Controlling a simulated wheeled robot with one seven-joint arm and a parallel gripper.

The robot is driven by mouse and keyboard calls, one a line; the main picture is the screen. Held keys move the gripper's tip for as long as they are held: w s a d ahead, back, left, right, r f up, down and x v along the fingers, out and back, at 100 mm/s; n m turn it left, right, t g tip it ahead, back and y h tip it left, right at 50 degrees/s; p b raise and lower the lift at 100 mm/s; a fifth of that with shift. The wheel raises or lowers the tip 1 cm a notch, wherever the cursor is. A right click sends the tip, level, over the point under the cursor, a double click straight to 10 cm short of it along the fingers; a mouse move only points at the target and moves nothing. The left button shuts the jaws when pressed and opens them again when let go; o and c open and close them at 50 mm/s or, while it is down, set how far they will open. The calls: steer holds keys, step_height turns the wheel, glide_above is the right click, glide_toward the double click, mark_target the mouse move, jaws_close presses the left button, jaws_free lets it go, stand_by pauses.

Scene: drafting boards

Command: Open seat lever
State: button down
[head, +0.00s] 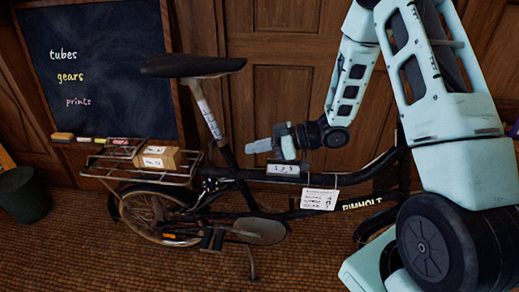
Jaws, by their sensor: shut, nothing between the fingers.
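The bicycle's dark saddle (193,65) sits high on a pale marked seat post (208,117), which leans down into the dark frame (240,173). The seat lever is too small or dark to make out where the post meets the frame. My gripper (258,146) is shut and empty. It appears just above the frame's top tube, to the right of the lower seat post, pointing left. A visible gap separates it from the post; its exact depth cannot be told.
A rear rack (112,170) carries a cardboard box (158,159). White labels hang on the frame, including a larger card (319,199). A chalkboard (105,105) leans behind at left, and a dark bin (22,195) stands at far left. Tiled floor is open in front.

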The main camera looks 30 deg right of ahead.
mark_target(210, 159)
steer(key=b+x, duration=0.1)
steer(key=x, duration=0.9)
steer(key=shift+a+b, duration=0.2)
steer(key=shift+b, duration=0.15)
steer(key=shift+a+f+p, duration=0.1)
steer(key=shift+a+p, duration=0.4)
steer(key=shift+a, duration=0.15)
steer(key=shift+w+a+f, duration=0.1)
steer(key=shift+a+f, duration=0.1)
steer(key=shift+a, duration=0.1)
